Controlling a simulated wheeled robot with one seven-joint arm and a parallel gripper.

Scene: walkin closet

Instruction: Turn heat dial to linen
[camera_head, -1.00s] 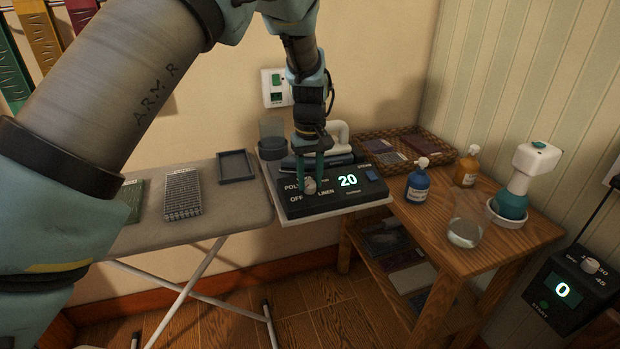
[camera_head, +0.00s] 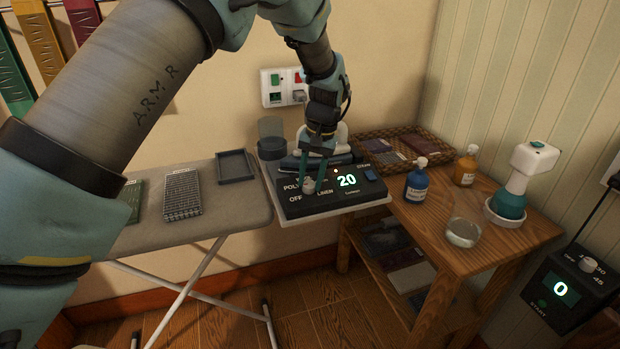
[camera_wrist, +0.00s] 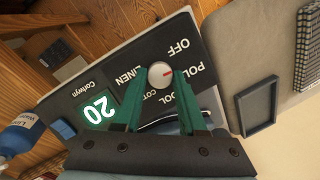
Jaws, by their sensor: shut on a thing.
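The heat dial (camera_head: 308,187) is a small pale round knob on the black control panel (camera_head: 345,205) of the iron station. In the wrist view the dial (camera_wrist: 161,75) has a red mark pointing right, roughly toward the POLY label. The LINEN label (camera_wrist: 121,76) is on the dial's other side. My gripper (camera_head: 315,180) reaches down to the panel. Its two green fingers are shut on the dial, one on each side of it, in the wrist view (camera_wrist: 161,80). The display (camera_head: 347,181) reads 20. The COTTON and WOOL labels are partly hidden by the fingers.
The iron (camera_head: 338,137) stands behind the panel, partly hidden by my gripper. An ironing board (camera_head: 225,205) with a grey tray (camera_head: 236,166) is left. A blue bottle (camera_head: 417,183) and wicker tray (camera_head: 437,146) are on the wooden table right.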

